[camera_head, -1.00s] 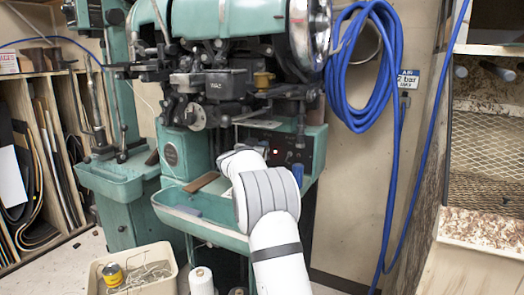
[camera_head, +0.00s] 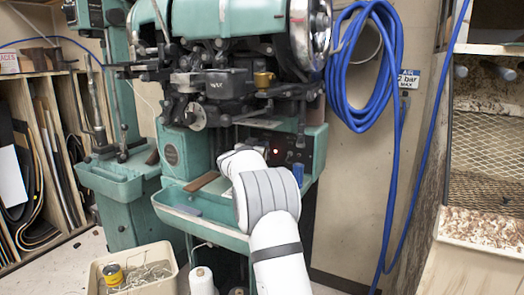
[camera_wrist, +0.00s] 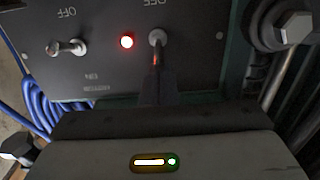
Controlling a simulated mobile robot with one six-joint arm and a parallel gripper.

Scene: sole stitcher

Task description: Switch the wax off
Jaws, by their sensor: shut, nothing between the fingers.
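A black switch panel (camera_wrist: 110,85) fills the top of the wrist view and shows in the head view (camera_head: 306,152) on the green machine. It carries a left toggle switch (camera_wrist: 68,47), a lit red lamp (camera_wrist: 127,42) and a right toggle switch (camera_wrist: 157,37). "OFF" lettering shows upside down above both toggles. I cannot read which switch is for wax. My gripper (camera_wrist: 156,72) is shut and empty, its dark tips just below the right toggle, overlapping its lever. I cannot tell whether they touch.
A dark pot marked "WAX" (camera_head: 222,84) sits on the machine above the panel. A green tray (camera_head: 205,215) juts out below. A coiled blue hose (camera_head: 350,75) hangs at the right. A hex bolt (camera_wrist: 292,27) stands near the gripper's right. A bin (camera_head: 130,268) sits on the floor.

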